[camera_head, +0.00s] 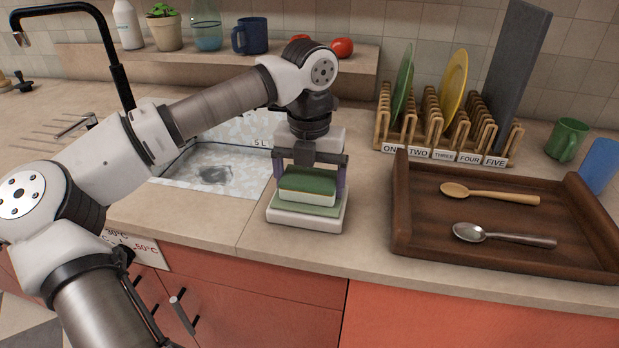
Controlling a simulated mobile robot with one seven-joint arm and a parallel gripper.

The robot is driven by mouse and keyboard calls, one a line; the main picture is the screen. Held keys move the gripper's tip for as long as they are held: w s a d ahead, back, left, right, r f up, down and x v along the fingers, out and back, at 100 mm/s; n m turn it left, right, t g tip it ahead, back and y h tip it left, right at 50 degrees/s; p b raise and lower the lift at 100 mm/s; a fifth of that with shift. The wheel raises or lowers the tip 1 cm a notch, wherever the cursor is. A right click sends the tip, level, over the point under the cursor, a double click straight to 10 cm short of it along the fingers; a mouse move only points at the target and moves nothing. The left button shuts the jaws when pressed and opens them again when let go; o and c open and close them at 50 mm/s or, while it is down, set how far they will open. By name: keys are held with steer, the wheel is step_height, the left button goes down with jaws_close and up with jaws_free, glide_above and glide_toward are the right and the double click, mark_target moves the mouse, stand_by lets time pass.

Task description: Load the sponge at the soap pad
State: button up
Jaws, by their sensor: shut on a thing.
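My gripper (309,182) points down at the counter with its two fingers on either side of the sponge. It is shut on the sponge (307,184), which has a dark green top and a pale cream lower layer. The sponge is right over the soap pad (290,217), a pale green surface in a white square tray. The sponge covers the back of the pad. I cannot tell whether the sponge touches the pad or is held just above it.
A sink (205,178) with a black tap (118,70) lies left of the pad. A dark wooden tray (430,238) with a wooden spoon (490,194) and a metal spoon (500,236) is on the right. A numbered wooden rack (440,120) with plates stands behind it.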

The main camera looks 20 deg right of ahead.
mark_target(309, 177)
steer(key=shift+r+p, duration=2.25)
steer(key=shift+r, duration=1.3)
steer(key=shift+f, duration=0.1)
